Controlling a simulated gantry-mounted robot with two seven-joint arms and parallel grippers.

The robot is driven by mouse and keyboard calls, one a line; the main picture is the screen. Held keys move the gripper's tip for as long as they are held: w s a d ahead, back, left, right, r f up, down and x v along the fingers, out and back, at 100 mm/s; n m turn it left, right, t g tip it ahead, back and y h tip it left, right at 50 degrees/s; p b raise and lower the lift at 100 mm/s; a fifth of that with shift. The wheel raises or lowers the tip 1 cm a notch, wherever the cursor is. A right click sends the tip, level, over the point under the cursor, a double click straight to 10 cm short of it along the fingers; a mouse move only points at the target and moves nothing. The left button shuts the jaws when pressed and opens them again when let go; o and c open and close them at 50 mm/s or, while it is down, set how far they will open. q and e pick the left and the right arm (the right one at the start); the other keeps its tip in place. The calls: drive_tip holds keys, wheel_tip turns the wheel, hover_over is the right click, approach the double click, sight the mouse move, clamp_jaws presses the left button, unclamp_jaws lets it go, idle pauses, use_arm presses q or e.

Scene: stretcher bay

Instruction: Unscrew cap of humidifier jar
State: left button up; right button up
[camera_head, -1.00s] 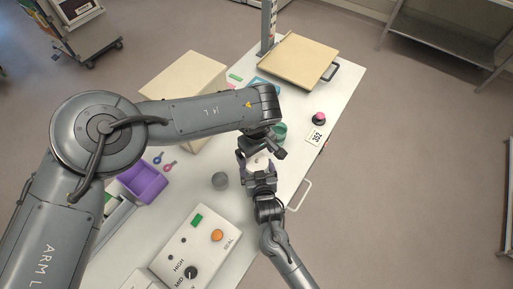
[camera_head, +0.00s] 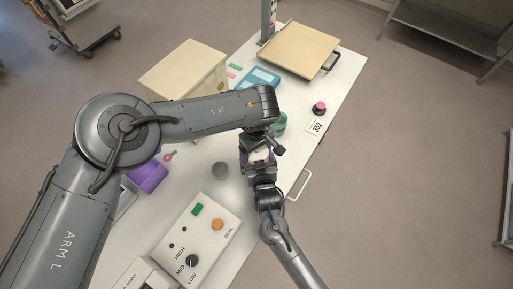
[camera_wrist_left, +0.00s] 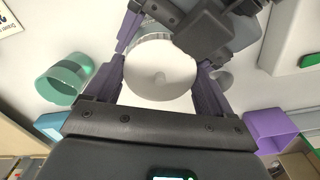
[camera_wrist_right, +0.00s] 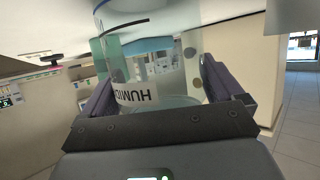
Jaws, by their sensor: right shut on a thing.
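The clear humidifier jar (camera_wrist_right: 150,72) has a white label with dark lettering, which reads upside down in the right wrist view. My right gripper (camera_wrist_right: 155,90) is shut on the jar's sides. The round white cap (camera_wrist_left: 160,72) is seen from above in the left wrist view. My left gripper (camera_wrist_left: 162,75) has its purple fingers on both sides of the cap, very close to its rim; whether they press on it is not clear. In the head view both grippers meet near the table's right edge, and my left wrist hides most of the cap and jar (camera_head: 259,155).
A green cup (camera_wrist_left: 65,78) stands close beside the grippers. A beige tray (camera_head: 298,50), pink-topped knob (camera_head: 319,107) and number card (camera_head: 315,126) lie farther back.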

use_arm(q)
drive_tip(key=o, duration=0.8)
drive_tip(key=shift+r, duration=2.3)
use_arm(e)
drive_tip(key=o, duration=1.7)
use_arm(q)
drive_tip(key=shift+r+p, duration=0.4)
drive_tip(key=shift+p, duration=0.05)
use_arm(e)
drive_tip(key=v, duration=1.1)
